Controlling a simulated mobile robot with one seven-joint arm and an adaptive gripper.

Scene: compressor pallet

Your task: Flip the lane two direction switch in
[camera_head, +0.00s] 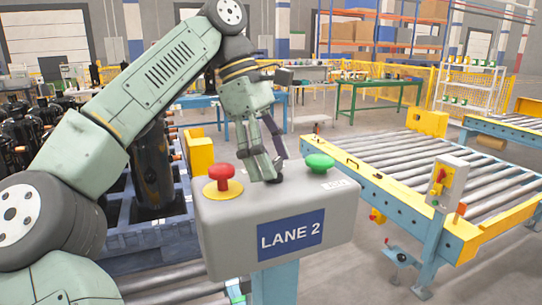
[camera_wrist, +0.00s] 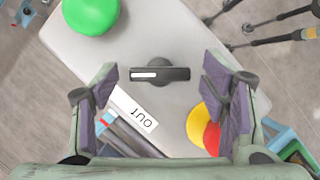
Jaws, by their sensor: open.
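The grey LANE 2 control box (camera_head: 270,205) stands in front of me. Its direction switch (camera_wrist: 160,74) is a black bar knob with a white mark on its left half in the wrist view; the bar lies level there. A white label reading OUT (camera_wrist: 135,108) is beside it, upside down in that view. My gripper (camera_wrist: 159,70) is open, one finger on each side of the knob with gaps between. In the head view my gripper (camera_head: 267,178) points down over the box top and largely hides the switch.
A red button (camera_head: 221,177) on a yellow base is left of my gripper, and a green button (camera_head: 319,162) is right. A roller conveyor (camera_head: 430,180) with its own small control box (camera_head: 447,182) stands to the right. A blue pallet (camera_head: 150,235) with black compressors is left.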

